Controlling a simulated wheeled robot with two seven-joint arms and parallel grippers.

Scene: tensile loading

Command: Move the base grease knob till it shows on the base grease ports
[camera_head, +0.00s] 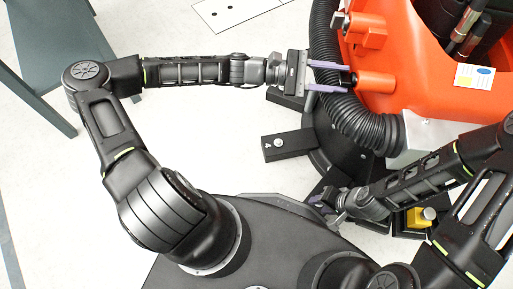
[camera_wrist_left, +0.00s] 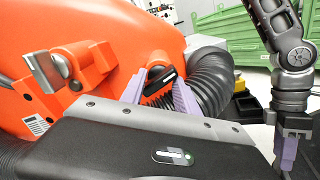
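My left gripper (camera_head: 347,79) has its two purple fingers apart at the side of the large orange machine (camera_head: 405,50). A short orange boss (camera_head: 375,84) with a dark end stands at its fingertips. In the left wrist view the open fingers (camera_wrist_left: 163,92) straddle an orange part with a dark top (camera_wrist_left: 162,76). I cannot tell for sure which part is the base grease knob, and no grease ports can be made out. My right gripper (camera_head: 318,198) is low by the machine's black base (camera_head: 335,150); its fingers are too small and partly hidden to read.
A black ribbed hose (camera_head: 352,125) curves just under the left fingers. An orange bracket with a metal piece (camera_head: 362,32) sticks out above them. A black foot with a bolt (camera_head: 285,145) and a yellow button box (camera_head: 420,217) stand low.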

